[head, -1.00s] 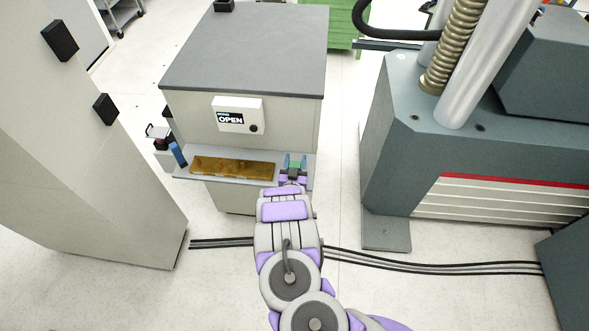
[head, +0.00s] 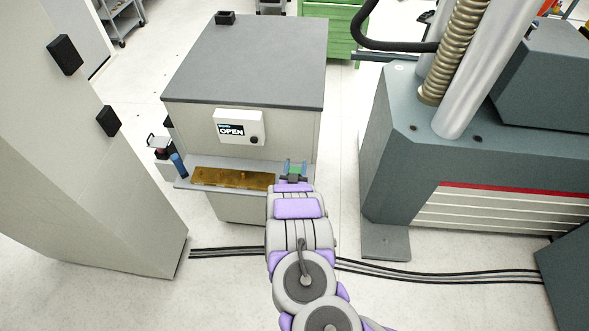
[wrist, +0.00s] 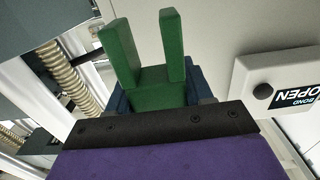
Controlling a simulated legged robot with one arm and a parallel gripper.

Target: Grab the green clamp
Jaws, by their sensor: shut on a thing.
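The green clamp (wrist: 152,82) shows in the wrist view as a green block with two upright prongs. My gripper (wrist: 158,97) is shut on its base, with a blue-grey finger on each side and the dark palm bar in front of it. In the head view the green clamp (head: 294,168) is a small green shape between the fingertips of my gripper (head: 294,171), at the right end of the shelf on the grey cabinet. Whether the clamp touches the shelf cannot be told.
A brass-coloured plate (head: 232,179) lies on the shelf (head: 184,184) left of my gripper. The cabinet front carries an OPEN display (head: 239,127). A large grey machine (head: 420,170) stands to the right. Black cables (head: 430,277) run across the floor.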

